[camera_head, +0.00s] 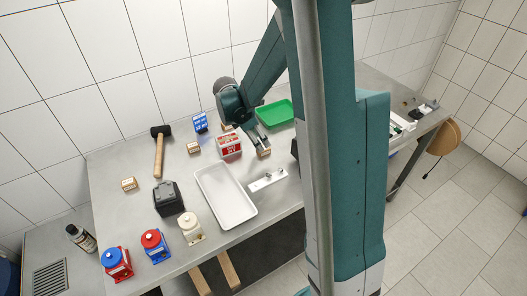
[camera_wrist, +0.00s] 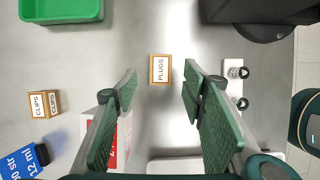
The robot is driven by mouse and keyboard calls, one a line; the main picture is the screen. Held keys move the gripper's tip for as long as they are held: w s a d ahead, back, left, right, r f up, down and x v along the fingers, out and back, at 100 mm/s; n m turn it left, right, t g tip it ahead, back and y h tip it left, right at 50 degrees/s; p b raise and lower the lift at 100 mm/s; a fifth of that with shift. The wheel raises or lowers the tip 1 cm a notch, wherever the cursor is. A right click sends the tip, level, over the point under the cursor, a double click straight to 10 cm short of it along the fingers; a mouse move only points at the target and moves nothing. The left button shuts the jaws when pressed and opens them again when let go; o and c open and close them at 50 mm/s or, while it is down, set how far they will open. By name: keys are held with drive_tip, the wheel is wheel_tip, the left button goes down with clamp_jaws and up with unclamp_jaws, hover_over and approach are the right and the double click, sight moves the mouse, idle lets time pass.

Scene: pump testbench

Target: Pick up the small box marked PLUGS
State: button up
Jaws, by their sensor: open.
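The small tan box marked PLUGS (camera_wrist: 160,69) lies on the grey bench in the wrist view, label up, between and just beyond my two fingertips. Bare bench shows on both sides of it, and neither finger touches it. A small tan box (camera_head: 264,152) shows just below my fingers in the head view; its label is too small to read there. My gripper (camera_head: 259,139) is open and empty above the bench, pointing down. Its two green fingers also show in the wrist view (camera_wrist: 160,84).
A box marked CLIPS (camera_wrist: 43,104), a green tray (camera_head: 274,113) and a red-white box (camera_head: 229,145) stand near. A white plate with knobs (camera_head: 268,180) and a white tray (camera_head: 226,196) lie in front. A hammer (camera_head: 159,150) and pumps (camera_head: 154,245) are farther left.

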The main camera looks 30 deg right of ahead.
drive_tip(key=shift+d+f, duration=0.1)
drive_tip(key=shift+f, duration=0.05)
drive_tip(key=shift+x, duration=2.45)
drive_tip(key=c, duration=0.9)
